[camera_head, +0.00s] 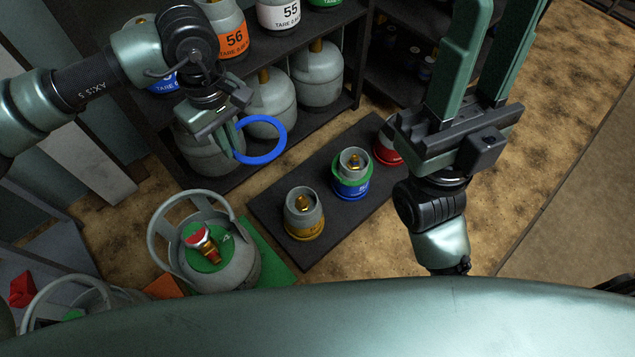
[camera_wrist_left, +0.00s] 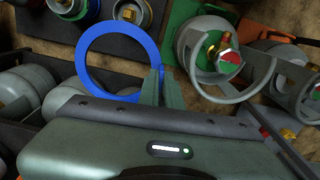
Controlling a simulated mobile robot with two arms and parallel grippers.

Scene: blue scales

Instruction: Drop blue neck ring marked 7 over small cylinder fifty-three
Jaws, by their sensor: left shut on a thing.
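My left gripper (camera_head: 233,140) is shut on the rim of a blue ring (camera_head: 283,138), held in the air between the shelf and the mat. The ring also shows in the left wrist view (camera_wrist_left: 83,62), pinched at its right side by the fingers (camera_wrist_left: 158,85). Its marking is not readable. Three small grey cylinders stand on a dark mat (camera_head: 270,208): one yellow-based (camera_head: 304,212), one blue-based (camera_head: 351,187) with a green ring around it, one red-based (camera_head: 386,152) partly hidden by my right arm. I cannot read which is fifty-three. My right gripper (camera_head: 490,40) is open and empty.
A shelf holds several large grey cylinders (camera_head: 320,75) behind the mat. A large handled cylinder (camera_head: 240,265) with a green collar stands front left on a green mat (camera_head: 275,260). The brown floor (camera_head: 560,100) at right is clear.

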